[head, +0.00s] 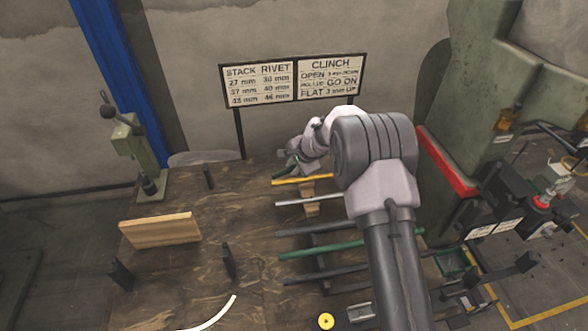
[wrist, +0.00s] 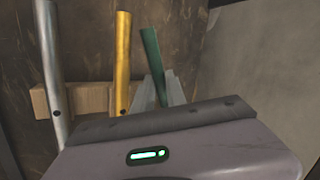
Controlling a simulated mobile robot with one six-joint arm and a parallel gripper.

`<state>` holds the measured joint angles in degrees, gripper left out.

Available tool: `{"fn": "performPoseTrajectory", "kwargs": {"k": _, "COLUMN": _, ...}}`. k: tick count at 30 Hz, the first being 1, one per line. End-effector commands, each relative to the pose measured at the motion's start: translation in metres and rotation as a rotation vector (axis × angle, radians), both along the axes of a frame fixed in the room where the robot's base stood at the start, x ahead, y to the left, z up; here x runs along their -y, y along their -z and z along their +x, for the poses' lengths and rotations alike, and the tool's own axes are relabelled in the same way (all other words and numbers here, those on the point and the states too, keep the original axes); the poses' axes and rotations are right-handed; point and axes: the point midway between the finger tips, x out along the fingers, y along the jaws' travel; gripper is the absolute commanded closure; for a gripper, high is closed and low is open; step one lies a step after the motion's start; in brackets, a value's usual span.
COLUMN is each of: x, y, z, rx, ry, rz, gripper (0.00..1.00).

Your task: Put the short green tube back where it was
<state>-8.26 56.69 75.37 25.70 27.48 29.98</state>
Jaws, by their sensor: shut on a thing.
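The short green tube (wrist: 151,60) is between the fingers of my gripper (wrist: 161,90) in the wrist view, slightly tilted. In the head view my gripper (head: 292,163) is at the far end of the row of tubes, and a small end of the short green tube (head: 279,173) shows beside it. A yellow tube (head: 301,180) lies just nearer than it, and it also shows in the wrist view (wrist: 123,62). A silver tube (head: 303,199) lies beyond the yellow one from my gripper. Whether the green tube touches a support is hidden.
A longer green tube (head: 318,250) and dark bars (head: 322,226) lie nearer on the brown table (head: 180,275). A wooden block (head: 160,231) stands at left, a small press (head: 137,150) at the back left. A sign (head: 292,80) and wall are behind; a large green press (head: 470,100) is at right.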

Motion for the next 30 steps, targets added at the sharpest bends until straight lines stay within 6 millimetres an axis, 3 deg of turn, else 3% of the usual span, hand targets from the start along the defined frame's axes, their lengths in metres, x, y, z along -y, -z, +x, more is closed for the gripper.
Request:
{"fn": "performPoseTrajectory", "kwargs": {"k": 5, "x": 0.000, "y": 0.004, "z": 0.000, "rx": 0.000, "ry": 0.000, "rz": 0.000, "gripper": 1.00}}
{"fn": "performPoseTrajectory", "kwargs": {"k": 6, "x": 0.000, "y": 0.004, "z": 0.000, "rx": 0.000, "ry": 0.000, "rz": 0.000, "gripper": 0.78}}
{"fn": "performPoseTrajectory", "kwargs": {"k": 7, "x": 0.000, "y": 0.003, "z": 0.000, "rx": 0.000, "ry": 0.000, "rz": 0.000, "gripper": 0.74}}
{"fn": "performPoseTrajectory", "kwargs": {"k": 16, "x": 0.000, "y": 0.000, "z": 0.000, "rx": 0.000, "ry": 0.000, "rz": 0.000, "gripper": 0.74}}
{"fn": "performPoseTrajectory", "kwargs": {"k": 19, "x": 0.004, "y": -0.014, "z": -0.005, "rx": -0.001, "ry": 0.002, "rz": 0.001, "gripper": 0.74}}
{"fn": "performPoseTrajectory", "kwargs": {"k": 24, "x": 0.018, "y": -0.059, "z": -0.025, "rx": 0.002, "ry": 0.003, "rz": 0.001, "gripper": 0.74}}
{"fn": "performPoseTrajectory", "kwargs": {"k": 30, "x": 0.030, "y": -0.096, "z": -0.044, "rx": 0.000, "ry": 0.001, "rz": 0.000, "gripper": 0.74}}
